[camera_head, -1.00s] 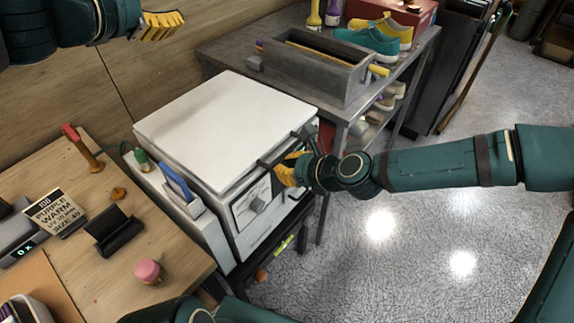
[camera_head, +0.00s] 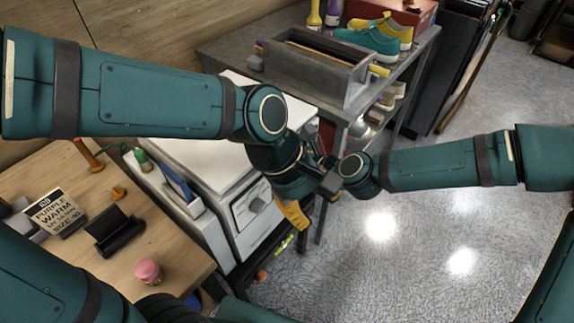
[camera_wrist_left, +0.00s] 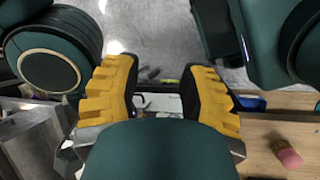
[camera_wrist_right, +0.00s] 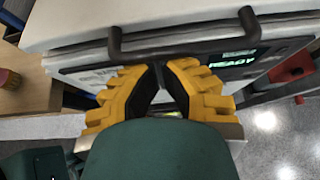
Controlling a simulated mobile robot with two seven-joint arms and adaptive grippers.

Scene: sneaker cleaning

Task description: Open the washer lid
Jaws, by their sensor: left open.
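A dark lid handle (camera_wrist_right: 185,46) runs along the front edge in the right wrist view. My right gripper (camera_wrist_right: 160,70) has its yellow fingertips together at the handle bar, just beneath it; contact is unclear. The head view hides this gripper behind my left arm. My left gripper (camera_head: 293,214) is open and empty, pointing down in front of the washer; it also shows in the left wrist view (camera_wrist_left: 160,75).
A wooden table (camera_head: 75,180) at left holds a sign (camera_head: 55,212), a black stand (camera_head: 114,232) and a pink-topped item (camera_head: 148,270). A metal shelf behind carries a grey crate (camera_head: 345,82) and sneakers (camera_head: 375,38). The floor (camera_head: 430,230) at right is clear.

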